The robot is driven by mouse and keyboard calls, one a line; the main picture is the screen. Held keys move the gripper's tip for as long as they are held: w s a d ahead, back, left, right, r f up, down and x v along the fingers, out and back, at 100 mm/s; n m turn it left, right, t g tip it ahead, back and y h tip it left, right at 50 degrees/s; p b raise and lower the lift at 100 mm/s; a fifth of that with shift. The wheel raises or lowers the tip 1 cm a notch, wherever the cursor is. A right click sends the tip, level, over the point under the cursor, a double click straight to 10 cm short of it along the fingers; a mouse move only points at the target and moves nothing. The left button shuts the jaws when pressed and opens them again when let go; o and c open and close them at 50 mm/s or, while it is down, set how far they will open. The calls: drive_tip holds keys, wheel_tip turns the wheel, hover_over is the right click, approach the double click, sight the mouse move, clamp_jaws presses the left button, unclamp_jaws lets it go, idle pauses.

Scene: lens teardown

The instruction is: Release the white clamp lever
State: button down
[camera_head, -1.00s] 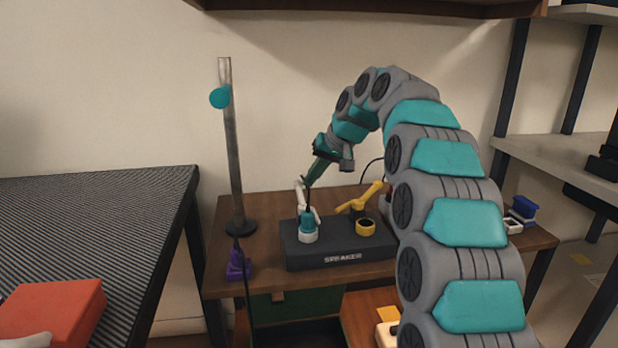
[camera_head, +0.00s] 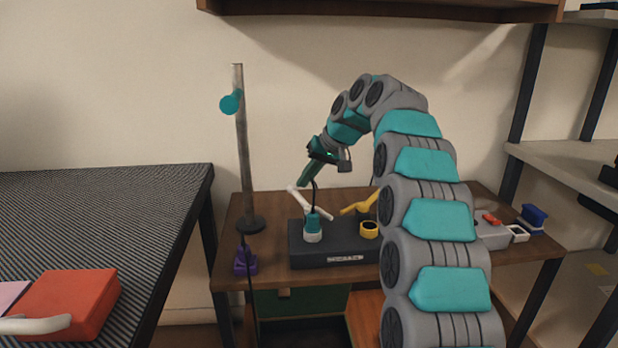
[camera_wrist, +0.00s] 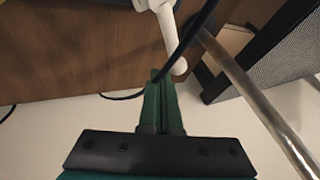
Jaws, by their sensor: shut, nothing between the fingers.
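The white clamp lever (camera_head: 313,204) stands on the black box with a worn "SPEAKER" label (camera_head: 347,257), tilted with its free end up and to the left. In the wrist view the lever (camera_wrist: 165,30) comes down from the top edge, and its rounded end lies just right of my fingertips. My gripper (camera_head: 302,184) is shut and empty beside that end; its green fingers (camera_wrist: 160,76) are together. I cannot tell whether they touch the lever. A teal plug (camera_head: 313,222) with a dark cable sits in a white ring (camera_head: 313,237) on the box.
A yellow lever (camera_head: 359,207) and yellow ring (camera_head: 369,229) are on the box's right part, close to my arm. A metal pole (camera_head: 243,150) stands left of the box, with a purple block (camera_head: 245,261) in front. A grey device (camera_head: 490,232) and blue item (camera_head: 533,216) are at right.

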sight(294, 186)
drive_tip(key=shift+s+a, duration=0.3)
drive_tip(key=shift+a, duration=0.4)
drive_tip(key=shift+s+a, duration=0.3)
drive_tip(key=shift+a, duration=0.35)
drive_tip(key=shift+a+p, duration=0.1)
drive_tip(key=shift+p, duration=0.2)
